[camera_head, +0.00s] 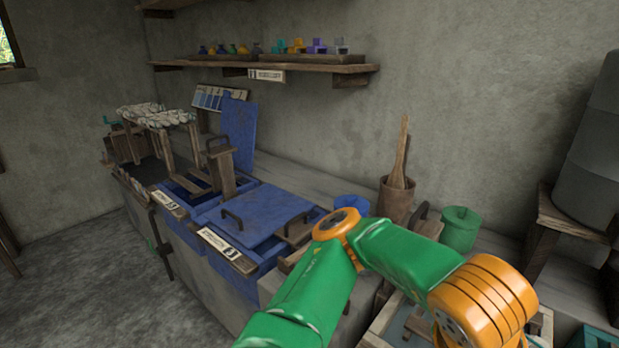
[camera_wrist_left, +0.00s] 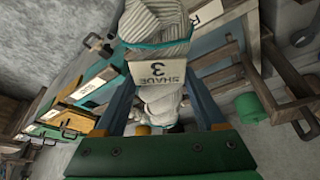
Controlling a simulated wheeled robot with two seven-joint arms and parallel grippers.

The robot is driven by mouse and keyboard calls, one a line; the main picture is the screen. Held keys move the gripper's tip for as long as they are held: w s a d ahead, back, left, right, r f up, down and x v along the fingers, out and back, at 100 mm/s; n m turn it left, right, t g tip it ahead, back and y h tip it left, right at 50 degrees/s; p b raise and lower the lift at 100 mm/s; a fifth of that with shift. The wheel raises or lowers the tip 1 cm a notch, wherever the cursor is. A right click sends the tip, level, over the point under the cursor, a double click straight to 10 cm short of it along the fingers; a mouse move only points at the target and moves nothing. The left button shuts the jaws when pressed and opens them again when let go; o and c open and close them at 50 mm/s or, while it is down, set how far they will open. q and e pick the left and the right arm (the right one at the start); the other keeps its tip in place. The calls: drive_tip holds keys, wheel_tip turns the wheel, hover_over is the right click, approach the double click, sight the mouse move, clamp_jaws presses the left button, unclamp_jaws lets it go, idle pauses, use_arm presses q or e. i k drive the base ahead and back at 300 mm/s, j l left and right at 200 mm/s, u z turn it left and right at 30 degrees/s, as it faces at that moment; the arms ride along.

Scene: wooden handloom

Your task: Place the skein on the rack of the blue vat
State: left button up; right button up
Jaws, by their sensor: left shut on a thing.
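In the left wrist view my left gripper (camera_wrist_left: 161,92) is shut on a grey-white skein (camera_wrist_left: 158,22). In the head view two blue vats stand side by side. The farther one (camera_head: 178,194) is open, its blue lid (camera_head: 238,130) raised behind it, with a wooden post and handle (camera_head: 221,165) at its right. The nearer one has a closed blue lid (camera_head: 255,222). I cannot tell which rack is meant. My left gripper is outside the head view.
Pale bundles (camera_head: 155,115) lie over a wooden frame beyond the vats. A wooden pot (camera_head: 396,203) with a paddle and a green bucket (camera_head: 459,230) stand at right on the ledge. A shelf (camera_head: 270,69) runs above. My green arm crosses the front right.

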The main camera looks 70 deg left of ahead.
sight(197, 172)
drive_tip(key=k+j, duration=0.15)
drive_tip(key=j, duration=0.2)
drive_tip(key=k+j+u, duration=0.1)
drive_tip(key=j, duration=0.25)
drive_tip(key=k+j, duration=0.2)
drive_tip(key=j, duration=0.15)
drive_tip(key=k+j, duration=0.15)
drive_tip(key=j, duration=0.25)
drive_tip(key=k+j+u, duration=0.1)
drive_tip(key=j, duration=0.25)
drive_tip(key=k+j, duration=0.2)
drive_tip(key=j, duration=0.15)
drive_tip(key=j+u, duration=0.3)
drive_tip(key=j, duration=1.95)
drive_tip(key=i+j, duration=0.1)
drive_tip(key=j, duration=0.15)
